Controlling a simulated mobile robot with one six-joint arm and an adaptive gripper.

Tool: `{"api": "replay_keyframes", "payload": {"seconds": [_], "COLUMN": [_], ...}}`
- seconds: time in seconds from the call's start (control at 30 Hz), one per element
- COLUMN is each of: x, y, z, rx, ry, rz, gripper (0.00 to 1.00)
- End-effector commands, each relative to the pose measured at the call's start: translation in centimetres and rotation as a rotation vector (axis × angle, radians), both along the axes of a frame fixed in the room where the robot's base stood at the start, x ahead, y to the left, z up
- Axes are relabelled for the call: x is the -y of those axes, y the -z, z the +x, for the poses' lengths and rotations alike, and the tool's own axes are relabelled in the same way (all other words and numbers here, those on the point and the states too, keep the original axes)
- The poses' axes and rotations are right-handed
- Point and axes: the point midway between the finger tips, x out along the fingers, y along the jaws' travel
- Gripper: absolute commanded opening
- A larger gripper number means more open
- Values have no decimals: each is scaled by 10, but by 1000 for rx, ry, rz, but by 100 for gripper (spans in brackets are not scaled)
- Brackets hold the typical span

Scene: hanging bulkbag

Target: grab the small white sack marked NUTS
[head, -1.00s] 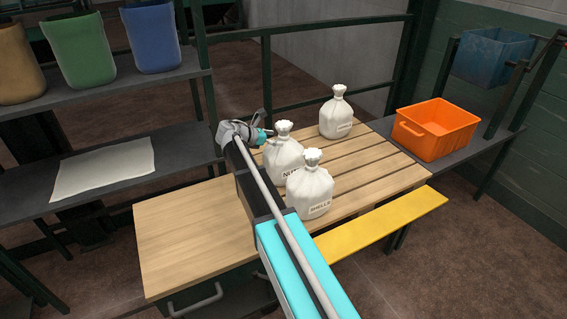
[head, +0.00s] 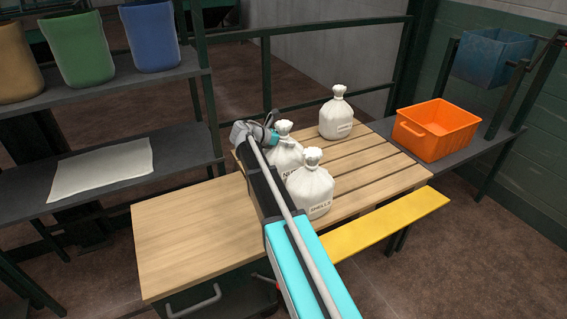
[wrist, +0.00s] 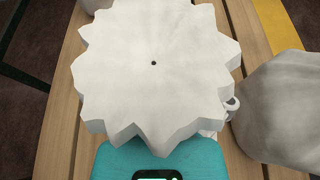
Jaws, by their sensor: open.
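The white NUTS sack (head: 286,158) stands upright on the slatted part of the bench, partly hidden behind the SHELLS sack and my arm. My gripper (head: 275,137) is open at its tied neck, on the left side. In the wrist view the sack's ruffled top (wrist: 155,65) fills the middle, seen from above. The teal body of my gripper lies under the near edge of that top. The fingers are mostly hidden there, so I cannot tell whether they touch the neck.
The white SHELLS sack (head: 311,189) stands close in front and right; a pale sack (wrist: 285,110) shows at right in the wrist view. Another white sack (head: 337,117) stands farther back. An orange crate (head: 436,130) is at the right. The bench's left top (head: 190,230) is clear.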

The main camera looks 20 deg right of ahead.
Motion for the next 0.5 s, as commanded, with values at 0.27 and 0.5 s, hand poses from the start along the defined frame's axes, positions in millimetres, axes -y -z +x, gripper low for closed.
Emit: {"api": "replay_keyframes", "payload": {"seconds": [0.27, 0.5], "x": [0, -1], "y": [0, 0], "z": [0, 0], "rx": [0, 0], "ry": [0, 0], "rz": [0, 0], "gripper": [100, 85]}}
